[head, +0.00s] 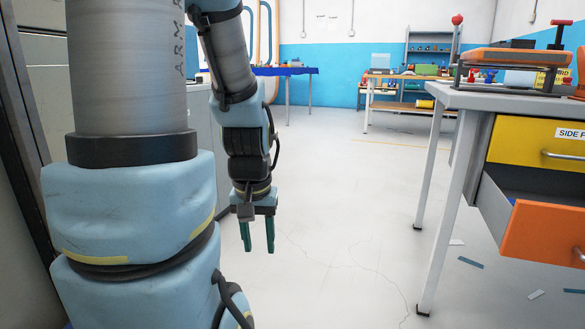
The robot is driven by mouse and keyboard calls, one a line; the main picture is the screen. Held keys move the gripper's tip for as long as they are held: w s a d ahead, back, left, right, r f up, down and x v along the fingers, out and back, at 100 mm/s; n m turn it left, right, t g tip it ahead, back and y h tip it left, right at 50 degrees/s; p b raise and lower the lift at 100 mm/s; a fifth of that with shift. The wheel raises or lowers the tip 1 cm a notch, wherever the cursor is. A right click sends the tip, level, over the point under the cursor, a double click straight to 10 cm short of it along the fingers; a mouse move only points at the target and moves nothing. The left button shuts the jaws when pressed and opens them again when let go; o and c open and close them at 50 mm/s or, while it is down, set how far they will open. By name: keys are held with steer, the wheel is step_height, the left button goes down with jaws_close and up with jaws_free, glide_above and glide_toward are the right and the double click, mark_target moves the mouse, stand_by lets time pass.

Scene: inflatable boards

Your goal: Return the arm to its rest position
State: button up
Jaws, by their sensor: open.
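My arm fills the left of the head view, grey and light blue with black joints. My gripper (258,235) hangs from it, pointing down over the pale floor. Its two green fingers are apart, with nothing between them. It is well to the left of the workbench and touches nothing that I can see.
A workbench (482,98) stands at the right, with a yellow drawer (520,142) and an orange-fronted drawer (540,237) pulled open. Grey cabinets (200,125) stand behind my arm at left. Scraps (470,262) lie on the floor. The middle floor (350,200) is clear.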

step_height(320, 180, up, 36)
steer(key=p, duration=3.5)
steer(key=shift+r, duration=0.25)
steer(key=shift+o, duration=0.2)
